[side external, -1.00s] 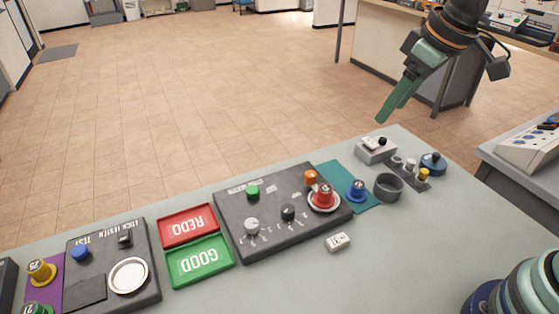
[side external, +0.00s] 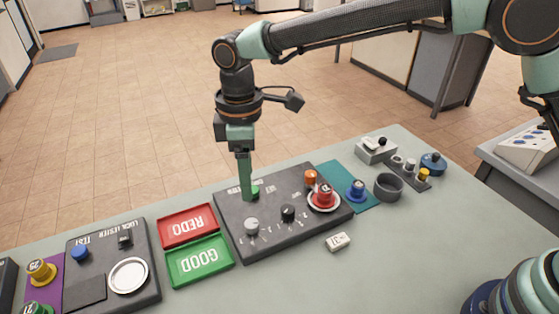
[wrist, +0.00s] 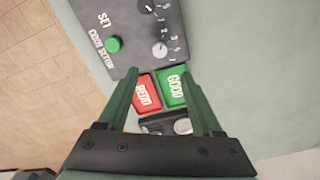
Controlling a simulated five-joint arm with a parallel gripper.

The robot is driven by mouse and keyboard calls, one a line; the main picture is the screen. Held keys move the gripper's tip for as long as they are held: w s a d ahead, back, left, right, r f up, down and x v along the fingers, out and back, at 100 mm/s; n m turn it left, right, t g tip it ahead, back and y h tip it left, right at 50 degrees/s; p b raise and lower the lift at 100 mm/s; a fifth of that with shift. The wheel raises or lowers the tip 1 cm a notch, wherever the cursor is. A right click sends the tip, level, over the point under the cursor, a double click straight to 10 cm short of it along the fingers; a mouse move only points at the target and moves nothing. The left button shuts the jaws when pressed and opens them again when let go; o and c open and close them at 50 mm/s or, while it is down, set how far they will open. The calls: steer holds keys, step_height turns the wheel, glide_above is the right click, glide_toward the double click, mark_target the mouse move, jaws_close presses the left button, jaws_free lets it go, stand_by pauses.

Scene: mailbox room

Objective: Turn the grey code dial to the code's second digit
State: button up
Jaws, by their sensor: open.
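The grey code dial (side external: 252,226) sits on the dark code-setter panel (side external: 270,243), with small marks around it too small to read. In the wrist view the same dial (wrist: 159,49) shows beyond my fingertips. My gripper (side external: 247,196) points straight down behind the dial, apart from it and empty. In the wrist view the gripper (wrist: 160,78) shows two fingers spread apart. A green button (side external: 255,191) on the panel is partly covered by the fingers in the side view. A black dial (side external: 288,212) stands right of the grey one. The dial's set digit cannot be read.
A red REDO tray (side external: 186,225) and a green GOOD tray (side external: 200,261) lie left of the panel. A red knobbed piece (side external: 324,195) stands on the panel's right. A small white tag (side external: 338,242) lies in front. A lock-tester panel (side external: 88,262) is farther left.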

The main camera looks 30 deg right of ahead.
mark_target(251, 223)
step_height(251, 223, down, 12)
steer(key=shift+f, duration=0.1)
stand_by(0.5)
jaws_close()
